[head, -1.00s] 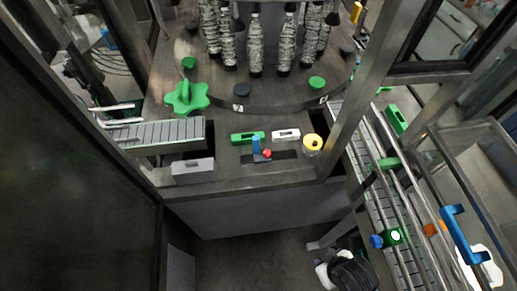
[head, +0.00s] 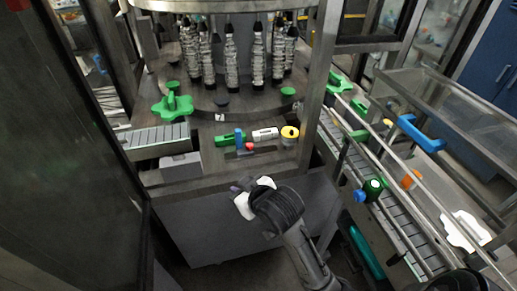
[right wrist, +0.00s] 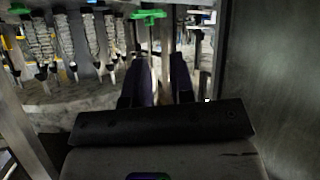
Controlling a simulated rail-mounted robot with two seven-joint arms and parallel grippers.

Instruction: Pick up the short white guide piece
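The short white guide piece (head: 265,134) lies on the grey machine deck, between a green guide piece (head: 224,141) on its left and a yellow reel (head: 290,132) on its right. My right gripper (head: 238,188) is in front of and below the deck edge in the head view, well apart from the white piece. In the right wrist view its two dark fingers (right wrist: 162,78) stand apart with nothing seen between them. The white piece cannot be made out in that view. My left gripper is not in view.
A blue upright part (head: 239,137) and a red knob (head: 250,147) stand close to the white piece. A grey block (head: 181,166) sits on the front left edge. A green star-shaped knob (head: 173,106) and hanging bottles (head: 231,65) are behind. A railed conveyor (head: 385,200) runs at the right.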

